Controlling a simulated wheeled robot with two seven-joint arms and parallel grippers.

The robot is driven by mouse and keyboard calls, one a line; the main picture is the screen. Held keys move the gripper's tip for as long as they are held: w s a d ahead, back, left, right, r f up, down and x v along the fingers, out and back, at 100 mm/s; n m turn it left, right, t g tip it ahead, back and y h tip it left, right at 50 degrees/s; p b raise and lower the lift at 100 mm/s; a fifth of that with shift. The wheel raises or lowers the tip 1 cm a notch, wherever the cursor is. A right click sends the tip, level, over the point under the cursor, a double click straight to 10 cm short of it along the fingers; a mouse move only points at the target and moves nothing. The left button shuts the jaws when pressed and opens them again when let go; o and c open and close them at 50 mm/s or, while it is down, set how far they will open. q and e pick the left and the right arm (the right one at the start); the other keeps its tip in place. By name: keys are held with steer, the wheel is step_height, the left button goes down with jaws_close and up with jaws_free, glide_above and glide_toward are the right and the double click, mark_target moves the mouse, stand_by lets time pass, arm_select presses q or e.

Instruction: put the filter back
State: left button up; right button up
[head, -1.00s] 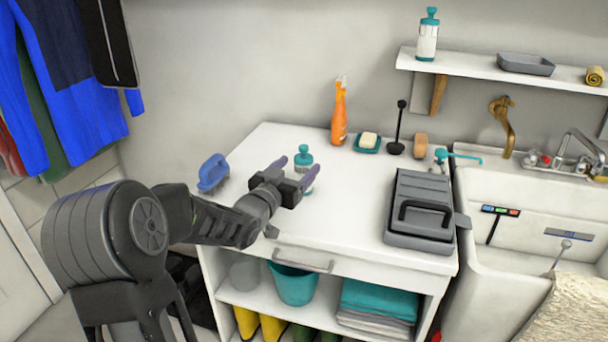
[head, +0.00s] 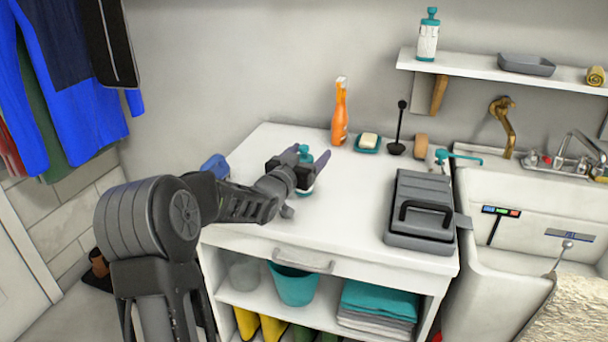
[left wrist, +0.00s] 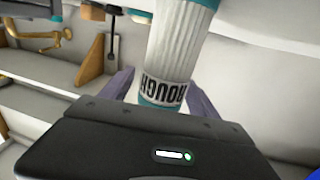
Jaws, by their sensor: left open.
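The filter (head: 305,153), a white cylinder with teal ends, stands on the white counter (head: 360,210). In the left wrist view the filter (left wrist: 172,50) shows white pleats and a teal-edged band reading "ROUGH", upside down in the picture. My left gripper (head: 307,158) is open at the filter, with one purple-grey finger on each side of it. In the left wrist view the fingers (left wrist: 163,98) flank its banded end; whether they touch it I cannot tell. My right gripper is not in view.
A grey case (head: 421,205) with a black handle lies on the counter's right. A blue brush (head: 215,166) is partly hidden by my arm. The counter's middle is clear.

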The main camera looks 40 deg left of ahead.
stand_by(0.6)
arm_select(q)
steer(key=shift+r, duration=0.1)
jaws_close()
stand_by(0.5)
step_height(320, 180, up, 10)
steer(key=p, duration=0.2)
stand_by(0.4)
stand_by(0.4)
